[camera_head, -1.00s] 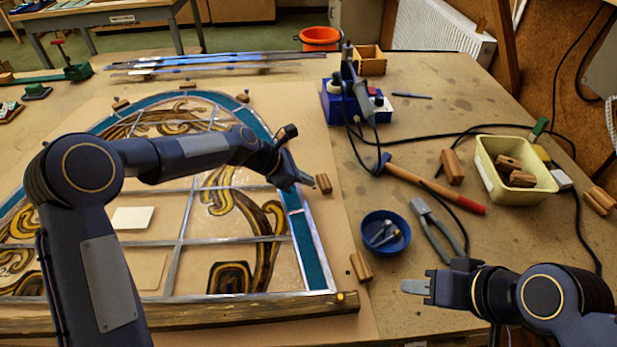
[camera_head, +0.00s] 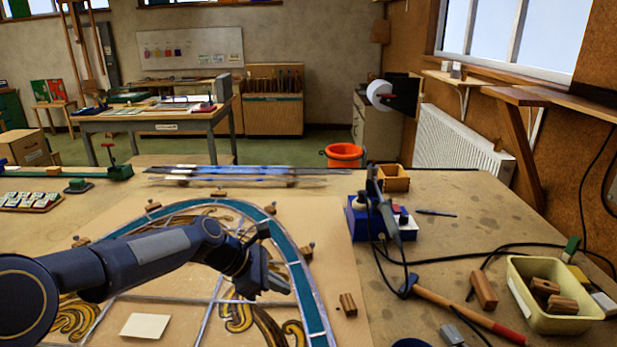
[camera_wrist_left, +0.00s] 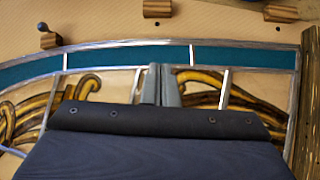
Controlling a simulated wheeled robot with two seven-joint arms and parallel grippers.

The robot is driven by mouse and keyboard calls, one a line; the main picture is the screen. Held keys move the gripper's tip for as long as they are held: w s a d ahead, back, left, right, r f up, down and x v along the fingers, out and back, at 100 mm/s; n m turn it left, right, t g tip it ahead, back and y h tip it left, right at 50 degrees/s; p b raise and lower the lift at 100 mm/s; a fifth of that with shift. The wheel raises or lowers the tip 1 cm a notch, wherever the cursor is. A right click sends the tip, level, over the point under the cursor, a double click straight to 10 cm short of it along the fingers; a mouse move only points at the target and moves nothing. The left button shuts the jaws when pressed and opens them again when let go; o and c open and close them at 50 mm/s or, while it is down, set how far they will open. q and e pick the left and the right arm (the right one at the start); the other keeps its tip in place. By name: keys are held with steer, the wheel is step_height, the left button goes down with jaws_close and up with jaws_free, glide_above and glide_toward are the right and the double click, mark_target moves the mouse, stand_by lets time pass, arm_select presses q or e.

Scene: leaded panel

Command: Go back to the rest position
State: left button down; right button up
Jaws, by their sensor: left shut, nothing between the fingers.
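My left gripper (camera_head: 276,285) is above the right part of the leaded panel (camera_head: 299,268), near its teal curved border. Its fingers are shut with nothing between them. In the left wrist view the two grey fingertips (camera_wrist_left: 161,84) are together, in front of the teal border (camera_wrist_left: 120,57) and the yellow-brown scroll glass. My left arm comes in from the left and hides part of the panel. My right gripper is outside the head view.
Wooden blocks (camera_head: 348,304) stand around the panel. To its right are a blue soldering station (camera_head: 366,222), a hammer (camera_head: 470,316), black cables and a cream tub (camera_head: 517,290) with wooden pieces. Blue strips (camera_head: 240,172) lie behind the panel. An orange bucket (camera_head: 343,156) stands beyond the table.

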arm_select(q)
steer(key=s+a+r+m+t+y, duration=0.1)
steer(key=s+a+r+m+y, duration=0.1)
steer(key=s+a+m, duration=0.65)
steer(key=s+a+r+m+t+y, duration=0.15)
steer(key=s+a+m, duration=0.25)
steer(key=s, duration=1)
steer(key=s+a+f+m, duration=0.1)
steer(key=s+f+m, duration=0.2)
steer(key=s+m, duration=0.2)
steer(key=s+y, duration=0.1)
steer(key=s, duration=0.2)
steer(key=shift+f+t, duration=0.2)
steer(key=shift+t, duration=0.15)
steer(key=shift+a, duration=0.1)
